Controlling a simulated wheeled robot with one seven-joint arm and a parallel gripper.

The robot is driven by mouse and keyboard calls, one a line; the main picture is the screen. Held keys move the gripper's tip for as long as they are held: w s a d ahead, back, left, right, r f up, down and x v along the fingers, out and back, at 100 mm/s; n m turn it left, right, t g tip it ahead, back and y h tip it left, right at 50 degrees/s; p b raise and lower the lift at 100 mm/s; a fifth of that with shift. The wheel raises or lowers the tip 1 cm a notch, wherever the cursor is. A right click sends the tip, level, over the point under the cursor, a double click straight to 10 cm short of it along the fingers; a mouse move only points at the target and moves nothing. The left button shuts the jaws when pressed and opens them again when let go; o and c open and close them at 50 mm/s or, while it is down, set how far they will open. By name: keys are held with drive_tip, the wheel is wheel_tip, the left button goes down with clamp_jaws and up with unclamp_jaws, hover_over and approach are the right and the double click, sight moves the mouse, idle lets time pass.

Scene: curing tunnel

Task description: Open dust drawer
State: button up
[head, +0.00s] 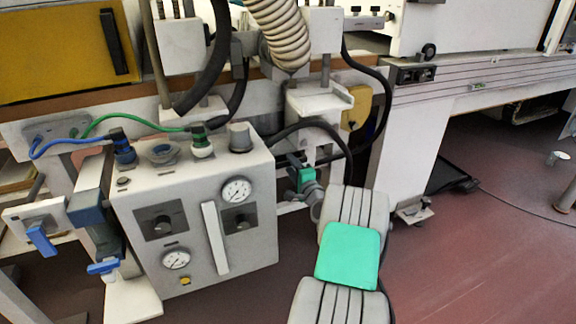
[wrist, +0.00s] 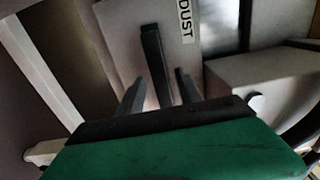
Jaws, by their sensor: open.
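In the wrist view, a grey drawer front (wrist: 120,40) carries a white label reading DUST (wrist: 187,22). A dark upright bar handle (wrist: 152,52) stands out from it. My gripper (wrist: 159,78) is open, with one finger on each side of the bar in the picture. A gap shows between each finger and the bar, and I see no contact. How deep the fingers reach around the bar is hard to tell. The green gripper body fills the bottom of this view. I cannot make out the drawer front or its handle in the head view.
In the head view, a grey gauge cabinet (head: 193,220) with blue and green hoses stands left of my arm. A ribbed cream duct (head: 278,30) and black hoses hang above. A grey box (wrist: 265,78) lies right of the drawer.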

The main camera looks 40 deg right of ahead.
drive_tip(key=shift+x, duration=0.95)
drive_tip(key=shift+c, duration=0.2)
clamp_jaws()
idle(0.4)
